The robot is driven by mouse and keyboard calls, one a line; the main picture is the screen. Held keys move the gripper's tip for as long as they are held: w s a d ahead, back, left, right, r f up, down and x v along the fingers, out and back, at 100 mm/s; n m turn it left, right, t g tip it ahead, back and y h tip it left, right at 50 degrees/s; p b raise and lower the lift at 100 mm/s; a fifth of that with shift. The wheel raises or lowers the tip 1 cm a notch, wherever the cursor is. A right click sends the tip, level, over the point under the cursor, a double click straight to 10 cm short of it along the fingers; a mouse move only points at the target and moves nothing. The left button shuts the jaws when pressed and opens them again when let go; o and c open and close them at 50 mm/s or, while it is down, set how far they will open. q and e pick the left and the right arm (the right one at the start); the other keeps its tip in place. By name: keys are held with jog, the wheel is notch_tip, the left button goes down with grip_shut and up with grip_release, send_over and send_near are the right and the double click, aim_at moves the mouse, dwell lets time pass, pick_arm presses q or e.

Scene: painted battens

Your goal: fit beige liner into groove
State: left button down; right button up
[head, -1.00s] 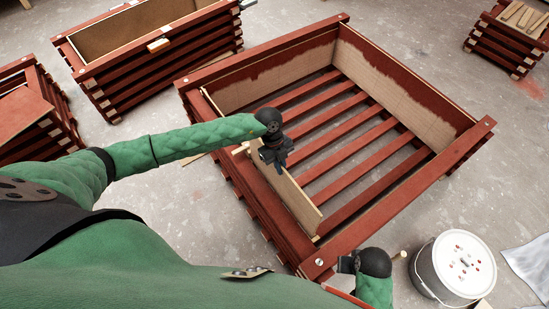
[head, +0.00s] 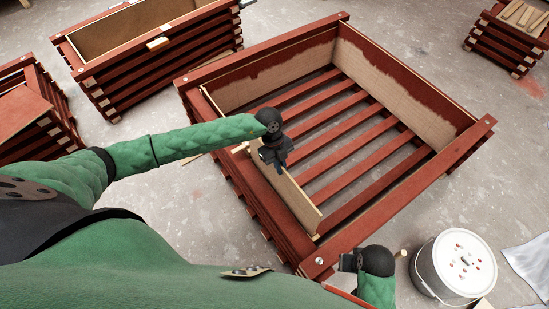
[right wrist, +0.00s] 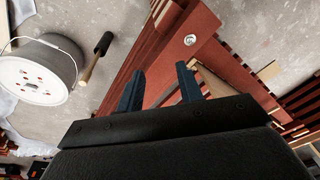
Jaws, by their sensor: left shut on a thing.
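The beige liner (head: 299,201) is a thin tan panel standing on edge along the inner face of the near-left wall of the red slatted crate (head: 405,219). My left gripper (head: 279,160) is shut on its upper edge, near its far end. Whether its lower edge sits in the groove is hidden. My right gripper (head: 346,263) is at the crate's near corner. In the right wrist view its two blue fingers (right wrist: 160,84) are apart with nothing between them, by the red corner rail with a bolt.
Two other crate walls carry tan liners with ragged red paint (head: 277,83). A white-lidded bucket (head: 452,264) stands right of the near corner. More red crates (head: 150,50) stand at the back left, and a small one (head: 505,40) at the back right. Bare floor lies between.

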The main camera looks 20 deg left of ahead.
jog(key=shift+r, duration=0.5)
jog(key=shift+s, duration=0.1)
jog(key=shift+r, duration=0.15)
jog(key=shift+r, duration=0.45)
jog(key=shift+s+r+b, duration=0.1)
jog(key=shift+b, duration=0.2)
jog(key=shift+r, duration=0.1)
